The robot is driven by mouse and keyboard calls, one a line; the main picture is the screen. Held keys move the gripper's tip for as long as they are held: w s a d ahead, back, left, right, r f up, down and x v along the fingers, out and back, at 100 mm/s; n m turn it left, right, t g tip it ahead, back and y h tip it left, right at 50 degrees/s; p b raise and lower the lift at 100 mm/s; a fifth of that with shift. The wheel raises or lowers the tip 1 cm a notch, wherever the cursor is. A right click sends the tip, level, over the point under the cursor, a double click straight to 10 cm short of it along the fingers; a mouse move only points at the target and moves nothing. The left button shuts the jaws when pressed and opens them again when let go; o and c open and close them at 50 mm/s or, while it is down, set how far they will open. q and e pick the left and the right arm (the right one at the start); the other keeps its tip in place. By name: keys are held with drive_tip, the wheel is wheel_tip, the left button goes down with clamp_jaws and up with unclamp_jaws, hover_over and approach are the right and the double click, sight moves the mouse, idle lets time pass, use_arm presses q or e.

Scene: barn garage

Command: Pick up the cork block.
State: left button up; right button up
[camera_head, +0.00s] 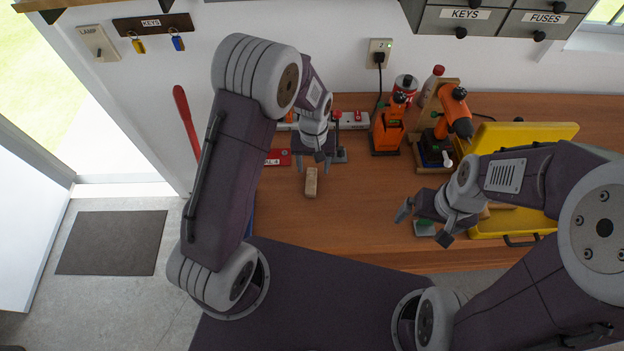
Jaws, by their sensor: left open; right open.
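A small tan block, which looks like the cork block (311,182), lies on the wooden workbench (366,212) left of its middle. My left gripper (312,167) is open just above and behind the block in the picture, with its fingers pointing down towards it. I cannot tell whether the fingers are beside the block or still above it. My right gripper (423,223) is open over the right part of the bench and holds nothing that I can see. It is well apart from the block.
An orange tool (388,128), an orange drill (455,112) and a red can (406,84) stand at the back. A yellow case (525,136) lies open at the right, partly behind my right arm. A power strip (349,120) runs along the wall. The bench front centre is clear.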

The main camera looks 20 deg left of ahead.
sight(311, 180)
use_arm(q)
drive_tip(key=shift+a+f, duration=0.2)
drive_tip(key=shift+f, duration=0.85)
drive_tip(key=shift+a+f, duration=0.15)
drive_tip(key=shift+f, duration=0.05)
drive_tip(key=shift+s+f+p, duration=0.1)
drive_tip(key=shift+f+p, duration=0.15)
drive_tip(key=shift+p, duration=0.2)
wheel_tip(311, 180, down, 4)
drive_tip(key=shift+s+p, duration=0.1)
drive_tip(key=shift+p, duration=0.6)
drive_tip(key=shift+f, duration=0.25)
use_arm(e)
drive_tip(key=r, duration=0.2)
drive_tip(key=shift+a+r, duration=0.3)
drive_tip(key=shift+r, duration=0.05)
use_arm(q)
clamp_jaws()
use_arm(e)
drive_tip(key=shift+d, duration=0.1)
